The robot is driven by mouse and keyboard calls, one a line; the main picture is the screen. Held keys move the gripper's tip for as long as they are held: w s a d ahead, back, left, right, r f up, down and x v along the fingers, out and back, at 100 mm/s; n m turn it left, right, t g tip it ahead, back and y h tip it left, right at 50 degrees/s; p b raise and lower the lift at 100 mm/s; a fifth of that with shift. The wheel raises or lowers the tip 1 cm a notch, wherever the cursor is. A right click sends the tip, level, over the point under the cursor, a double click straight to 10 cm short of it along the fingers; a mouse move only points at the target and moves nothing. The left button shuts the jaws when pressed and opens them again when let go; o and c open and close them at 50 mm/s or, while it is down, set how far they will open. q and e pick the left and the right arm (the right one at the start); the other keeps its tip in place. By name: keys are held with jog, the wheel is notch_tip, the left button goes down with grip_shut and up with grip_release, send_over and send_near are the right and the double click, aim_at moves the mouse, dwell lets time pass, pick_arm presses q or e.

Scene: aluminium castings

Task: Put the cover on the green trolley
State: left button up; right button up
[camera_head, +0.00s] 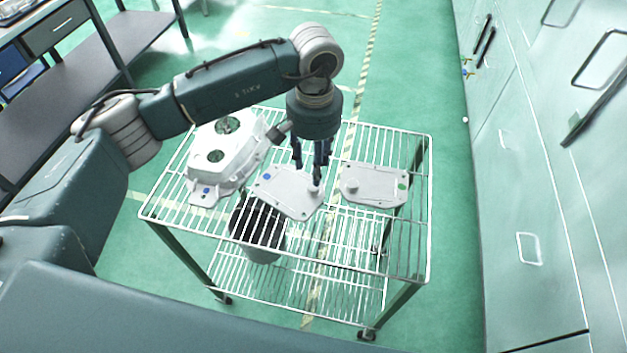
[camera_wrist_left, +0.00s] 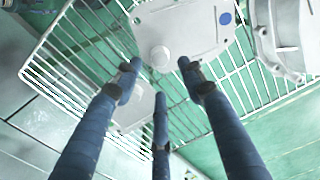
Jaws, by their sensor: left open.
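The trolley (camera_head: 425,255) is a white wire rack on dark green legs with two shelves. On its top shelf lie two flat grey cover plates, each with a round knob. The middle cover (camera_head: 282,190) has a blue dot, and it also shows in the left wrist view (camera_wrist_left: 195,28). The right cover (camera_head: 375,188) has a green dot and is partly hidden behind my fingers in the left wrist view (camera_wrist_left: 138,108). My left gripper (camera_head: 314,168) is open and points down over the right end of the middle cover. Its three fingers (camera_wrist_left: 160,85) are spread close to that cover's knob; contact cannot be told.
A light grey casting (camera_head: 222,155) with two round openings stands on the shelf's left. A dark bin (camera_head: 257,228) shows below the top wires. Pale cabinets (camera_head: 545,190) line the right, and a grey bench (camera_head: 70,95) stands at the left. Green floor surrounds the trolley.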

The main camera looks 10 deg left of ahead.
pick_arm(q)
notch_tip(320, 180, up, 5)
jog(key=shift+r+b, duration=0.1)
jog(key=shift+b, duration=0.45)
jog(key=shift+s, duration=0.1)
